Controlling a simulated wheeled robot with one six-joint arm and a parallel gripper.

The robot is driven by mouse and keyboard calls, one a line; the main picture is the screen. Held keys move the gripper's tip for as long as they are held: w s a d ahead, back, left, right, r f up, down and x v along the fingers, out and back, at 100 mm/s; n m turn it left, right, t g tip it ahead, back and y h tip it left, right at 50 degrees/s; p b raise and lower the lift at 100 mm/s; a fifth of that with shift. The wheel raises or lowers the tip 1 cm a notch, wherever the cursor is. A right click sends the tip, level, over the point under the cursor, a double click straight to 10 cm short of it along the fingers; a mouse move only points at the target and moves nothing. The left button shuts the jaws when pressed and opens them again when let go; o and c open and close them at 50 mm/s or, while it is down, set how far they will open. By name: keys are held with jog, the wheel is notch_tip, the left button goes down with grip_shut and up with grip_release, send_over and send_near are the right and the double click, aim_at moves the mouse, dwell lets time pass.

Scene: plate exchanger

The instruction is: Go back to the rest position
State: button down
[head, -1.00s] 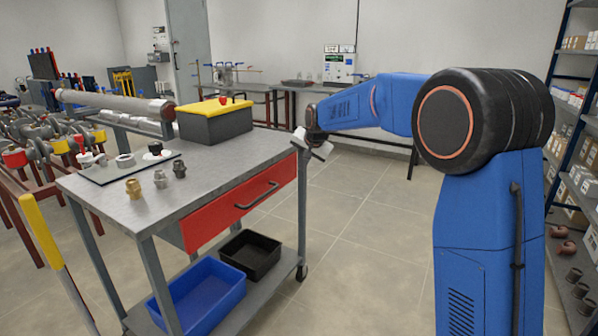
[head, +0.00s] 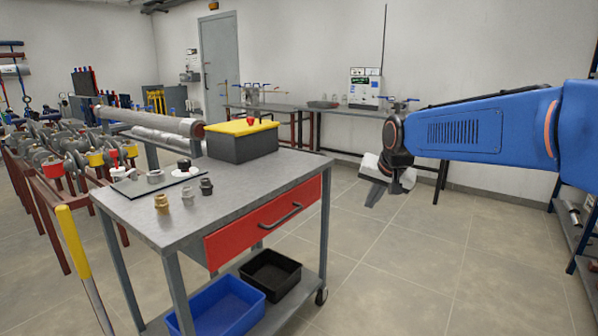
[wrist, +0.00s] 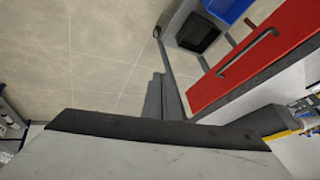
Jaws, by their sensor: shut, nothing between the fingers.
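My gripper (head: 373,197) hangs in free air to the right of the work cart (head: 150,219) in the head view, with its dark fingers pointing down. In the wrist view the fingers (wrist: 155,96) are together, with nothing held between them. Behind them in that view are the tiled floor and the cart's red drawer (wrist: 255,65). My blue forearm reaches in from the right of the head view.
On the cart stand a grey box with a yellow lid (head: 242,142) and several small fittings (head: 188,196). Blue (head: 220,305) and black (head: 270,275) bins sit on its lower shelf. A shelf rack (head: 580,225) stands at the right edge.

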jog(key=s+d+f+n, duration=0.1)
jog(key=s+d+f, duration=0.2)
jog(key=s, duration=0.9)
jog(key=s+d+f+n+g, duration=0.1)
jog(key=s+d+f, duration=0.2)
jog(key=s, duration=0.9)
jog(key=s+d+f+n+h, duration=0.1)
jog(key=s+f, duration=0.5)
jog(key=s, duration=0.6)
jog(key=shift+d+n+g, duration=0.3)
jog(key=shift+d+n, duration=0.1)
jog(key=shift+d, duration=0.5)
